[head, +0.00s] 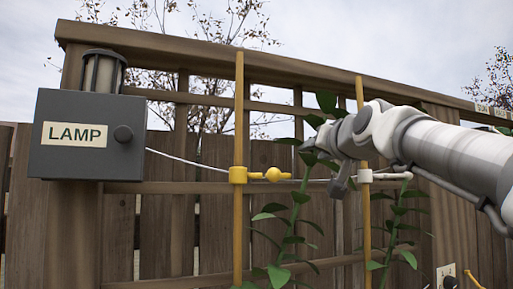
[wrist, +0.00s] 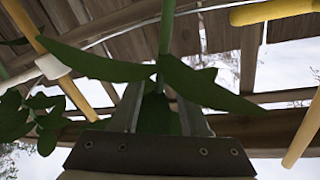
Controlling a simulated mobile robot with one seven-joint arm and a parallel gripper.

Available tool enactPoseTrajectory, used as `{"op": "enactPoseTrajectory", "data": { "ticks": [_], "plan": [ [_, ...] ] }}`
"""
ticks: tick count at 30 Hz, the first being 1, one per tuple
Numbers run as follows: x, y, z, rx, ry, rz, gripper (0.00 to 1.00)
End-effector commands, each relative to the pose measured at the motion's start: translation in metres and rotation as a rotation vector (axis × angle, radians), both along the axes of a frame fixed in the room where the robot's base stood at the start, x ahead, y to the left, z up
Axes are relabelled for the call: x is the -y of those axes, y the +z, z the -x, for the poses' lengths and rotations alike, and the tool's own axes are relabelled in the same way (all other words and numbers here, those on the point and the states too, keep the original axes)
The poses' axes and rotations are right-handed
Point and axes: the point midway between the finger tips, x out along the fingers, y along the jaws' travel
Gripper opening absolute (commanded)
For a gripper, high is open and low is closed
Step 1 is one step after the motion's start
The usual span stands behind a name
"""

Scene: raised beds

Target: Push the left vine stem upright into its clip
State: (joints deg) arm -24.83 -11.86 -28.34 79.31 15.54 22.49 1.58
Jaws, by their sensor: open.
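The left vine stem (head: 297,208) is green and leafy. It leans to the right, away from the left stake (head: 239,120). The yellow clip (head: 238,175) is on that stake, with a yellow arm (head: 270,174) sticking out toward the stem. My gripper (head: 322,160) is at the stem's upper part, right of the clip; leaves and the gripper overlap there. In the wrist view the stem (wrist: 166,35) runs down toward the gap between the open fingers (wrist: 158,112), with leaves across them. Whether a finger touches it cannot be told. The yellow arm (wrist: 275,12) shows at upper right.
A grey LAMP box (head: 85,135) hangs at left, with a white wire running right from it. A right stake (head: 362,215) bears a white clip (head: 365,176), and a second vine (head: 395,215) grows beside it. A wooden fence and trellis stand close behind.

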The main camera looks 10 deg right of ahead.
Motion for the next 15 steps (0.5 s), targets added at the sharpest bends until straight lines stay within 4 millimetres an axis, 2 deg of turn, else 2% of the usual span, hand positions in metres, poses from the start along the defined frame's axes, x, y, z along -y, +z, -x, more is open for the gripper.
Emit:
{"op": "enactPoseTrajectory", "data": {
  "ticks": [11, 15],
  "plan": [
    [-0.0006, -0.0003, -0.0064, 0.0, 0.0, 0.001, 0.45],
    [-0.0004, -0.0003, -0.0063, 0.0, 0.0, 0.001, 0.21]
  ]
}}
